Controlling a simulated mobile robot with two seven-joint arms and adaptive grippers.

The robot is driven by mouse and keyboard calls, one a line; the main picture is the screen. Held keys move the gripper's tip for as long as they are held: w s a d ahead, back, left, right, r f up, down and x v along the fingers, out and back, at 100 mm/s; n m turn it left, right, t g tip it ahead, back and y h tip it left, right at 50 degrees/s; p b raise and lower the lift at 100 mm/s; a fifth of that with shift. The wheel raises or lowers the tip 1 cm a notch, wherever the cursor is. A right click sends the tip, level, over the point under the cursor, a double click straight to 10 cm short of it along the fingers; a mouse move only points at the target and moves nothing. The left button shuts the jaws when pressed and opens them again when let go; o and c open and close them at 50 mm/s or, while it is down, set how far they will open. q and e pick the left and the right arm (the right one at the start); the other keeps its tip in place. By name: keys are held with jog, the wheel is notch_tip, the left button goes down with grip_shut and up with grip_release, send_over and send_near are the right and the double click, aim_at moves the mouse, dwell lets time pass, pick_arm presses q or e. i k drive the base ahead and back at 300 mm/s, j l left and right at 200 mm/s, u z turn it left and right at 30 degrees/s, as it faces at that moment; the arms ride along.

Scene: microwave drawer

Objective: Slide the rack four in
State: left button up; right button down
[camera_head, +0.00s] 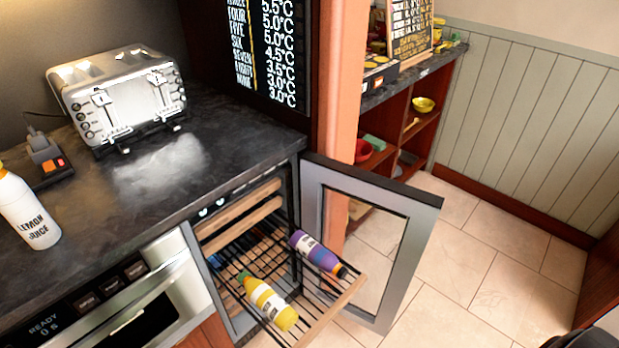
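A wire rack with a wooden front edge (335,310) is pulled out of the open wine cooler (240,240) under the counter. A yellow bottle (268,302) and a purple bottle (318,254) lie on it. More racks with wooden fronts (240,215) sit inside the cooler above it. I cannot read any number on the racks. The cooler's glass door (372,230) stands open to the right of the pulled-out rack. No fingers of either gripper show in this view.
The dark counter (215,165) holds a toaster (118,95) and a lemon juice bottle (25,210). A steel appliance (130,305) is left of the cooler. A dark rounded shape is at the bottom right corner. Tiled floor (490,260) is open right of the door.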

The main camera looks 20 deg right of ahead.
aim_at(308, 337)
jog(key=z, duration=1)
jog(key=k+l, duration=0.1)
jog(key=l, duration=0.2)
jog(key=k+l, duration=0.1)
jog(key=l, duration=0.2)
jog(key=k+l, duration=0.15)
jog(key=i+l+u, duration=0.05)
jog(key=l, duration=0.05)
